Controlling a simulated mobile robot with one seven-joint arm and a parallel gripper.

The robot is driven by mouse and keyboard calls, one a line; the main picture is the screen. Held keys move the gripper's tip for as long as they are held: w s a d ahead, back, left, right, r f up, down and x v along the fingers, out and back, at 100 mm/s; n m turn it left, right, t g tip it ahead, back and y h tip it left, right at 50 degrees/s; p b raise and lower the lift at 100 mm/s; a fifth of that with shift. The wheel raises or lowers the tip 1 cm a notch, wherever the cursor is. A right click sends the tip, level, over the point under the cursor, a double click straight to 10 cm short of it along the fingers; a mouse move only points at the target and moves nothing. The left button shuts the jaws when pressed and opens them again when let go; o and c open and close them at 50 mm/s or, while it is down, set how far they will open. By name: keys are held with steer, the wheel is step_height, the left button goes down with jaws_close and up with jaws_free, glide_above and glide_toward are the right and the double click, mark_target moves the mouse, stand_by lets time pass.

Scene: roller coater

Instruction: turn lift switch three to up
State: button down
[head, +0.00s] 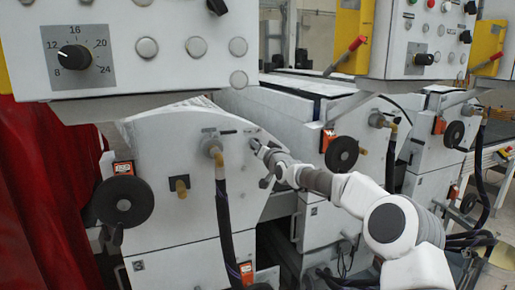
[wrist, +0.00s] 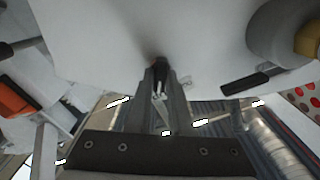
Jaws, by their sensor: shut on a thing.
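My gripper (head: 257,146) reaches the white side panel of the first coater unit in the head view. In the wrist view its fingers (wrist: 160,80) are closed on a small dark switch (wrist: 160,66) at the panel face. I take this to be lift switch three, but no number is readable. The fingers hide most of the switch, and I cannot tell its up or down position. A small label plate (wrist: 185,81) sits just right of the fingertips.
A grey fitting with a brass elbow (head: 215,155) and dark hose stands left of my gripper. Black handwheels (head: 123,202) and (head: 341,153) flank it. A control box with a dial (head: 76,57) hangs above. A red curtain (head: 40,190) is at the left.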

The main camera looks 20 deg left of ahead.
stand_by(0.4)
steer(key=c, duration=0.8)
jaws_free()
steer(key=shift+s+d, duration=0.1)
steer(key=b+v, duration=0.4)
steer(key=v, duration=1.3)
steer(key=shift+d, duration=0.1)
